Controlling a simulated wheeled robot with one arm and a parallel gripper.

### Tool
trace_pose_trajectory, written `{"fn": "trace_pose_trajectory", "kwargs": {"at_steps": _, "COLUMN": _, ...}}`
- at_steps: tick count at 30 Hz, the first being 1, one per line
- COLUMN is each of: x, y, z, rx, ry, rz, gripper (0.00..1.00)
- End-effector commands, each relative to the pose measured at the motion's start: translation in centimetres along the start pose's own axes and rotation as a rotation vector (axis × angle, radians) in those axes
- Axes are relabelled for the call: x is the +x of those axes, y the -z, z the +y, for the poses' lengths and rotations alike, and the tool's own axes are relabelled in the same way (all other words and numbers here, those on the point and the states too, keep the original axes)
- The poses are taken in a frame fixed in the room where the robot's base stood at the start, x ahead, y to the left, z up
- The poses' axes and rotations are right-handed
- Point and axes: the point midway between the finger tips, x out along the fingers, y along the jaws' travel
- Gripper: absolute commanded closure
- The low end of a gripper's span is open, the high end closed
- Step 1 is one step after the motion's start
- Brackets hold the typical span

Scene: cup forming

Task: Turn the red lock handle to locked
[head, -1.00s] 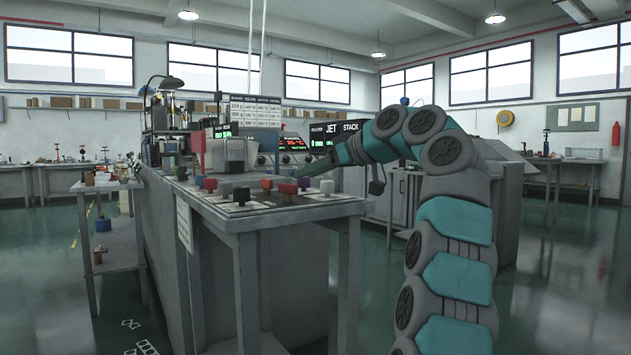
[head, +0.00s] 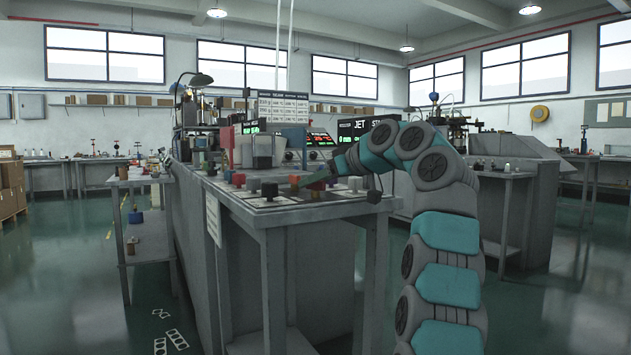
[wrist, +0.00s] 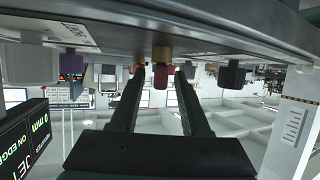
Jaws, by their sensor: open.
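My gripper (wrist: 160,80) is open, with one fingertip to each side of the red handle in that view. Nothing appears held, and I cannot tell whether the fingers touch it. In the head view my gripper (head: 310,180) is low over the bench's control top, close to a small red-orange knob (head: 294,180). The handle's locked or unlocked marking is not readable.
Other knobs stand close by: a pale one (wrist: 27,62), a purple one (wrist: 88,76) and a dark one (wrist: 232,74). Open floor (head: 560,290) lies at the right.

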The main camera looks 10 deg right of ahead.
Motion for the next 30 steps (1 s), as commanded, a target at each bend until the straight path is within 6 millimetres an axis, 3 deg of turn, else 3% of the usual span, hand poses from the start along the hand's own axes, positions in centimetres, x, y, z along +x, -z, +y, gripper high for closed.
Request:
{"fn": "trace_pose_trajectory", "kwargs": {"at_steps": 3, "x": -0.03, "y": 0.00, "z": 0.02, "rx": 0.000, "ry": 0.000, "rz": 0.000, "gripper": 0.56}}
{"fn": "trace_pose_trajectory", "kwargs": {"at_steps": 15, "x": -0.04, "y": 0.00, "z": 0.04, "rx": 0.000, "ry": -0.001, "rz": 0.000, "gripper": 1.00}}
{"fn": "trace_pose_trajectory", "kwargs": {"at_steps": 30, "x": 0.07, "y": -0.22, "z": -0.03, "rx": 0.006, "ry": -0.017, "rz": 0.000, "gripper": 1.00}}
